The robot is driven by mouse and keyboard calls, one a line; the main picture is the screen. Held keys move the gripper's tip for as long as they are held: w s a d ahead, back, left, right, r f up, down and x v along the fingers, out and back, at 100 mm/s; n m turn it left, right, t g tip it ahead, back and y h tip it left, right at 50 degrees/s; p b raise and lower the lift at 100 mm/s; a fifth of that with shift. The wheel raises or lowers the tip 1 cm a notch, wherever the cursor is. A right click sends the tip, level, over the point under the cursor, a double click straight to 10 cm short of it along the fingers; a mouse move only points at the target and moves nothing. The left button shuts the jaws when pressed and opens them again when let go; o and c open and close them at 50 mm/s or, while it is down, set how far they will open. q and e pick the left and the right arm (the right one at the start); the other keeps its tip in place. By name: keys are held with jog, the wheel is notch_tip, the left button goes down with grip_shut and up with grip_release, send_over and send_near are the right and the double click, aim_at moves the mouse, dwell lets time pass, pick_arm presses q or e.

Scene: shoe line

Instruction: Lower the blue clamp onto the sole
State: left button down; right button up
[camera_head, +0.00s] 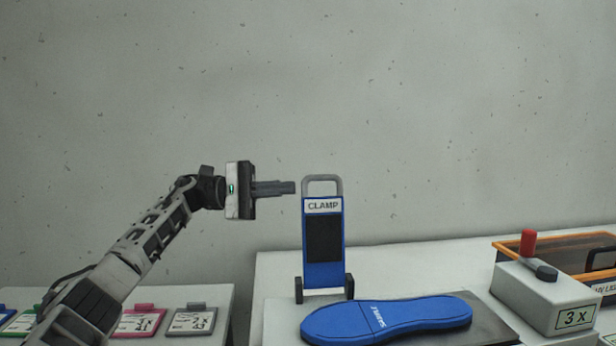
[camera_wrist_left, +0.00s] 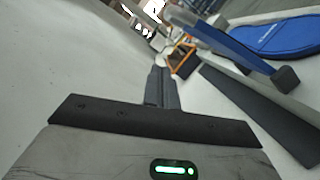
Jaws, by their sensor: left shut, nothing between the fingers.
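The blue clamp (camera_head: 323,240) stands upright in the head view, with a grey loop handle (camera_head: 322,180) on top and a white CLAMP label. Dark feet or hinges flank its lower end. The blue sole (camera_head: 388,318) lies flat in front of the clamp on a dark plate (camera_head: 490,322). My left gripper (camera_head: 293,188) is shut and empty, just left of the handle at about its height, apart from it in the picture. In the left wrist view the shut fingers (camera_wrist_left: 160,88) point ahead, with the clamp (camera_wrist_left: 232,48) and sole (camera_wrist_left: 275,36) to their right. My right gripper is not in view.
A white box (camera_head: 545,295) with a red lever (camera_head: 527,243) and a 3 x label stands at right. Behind it is an orange-rimmed bin (camera_head: 515,240). Labelled cards (camera_head: 192,320) lie on a lower-left table. The wall behind is bare.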

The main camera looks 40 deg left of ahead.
aim_at(308, 182)
pick_arm(q)
jog(key=d, duration=0.2)
jog(key=w+d+r+p, duration=0.1)
jog(key=d, duration=0.2)
jog(key=shift+w+d+r, duration=0.25)
jog(key=shift+d, duration=0.1)
jog(key=shift+s+d+r, duration=0.35)
jog(key=shift+d, duration=0.1)
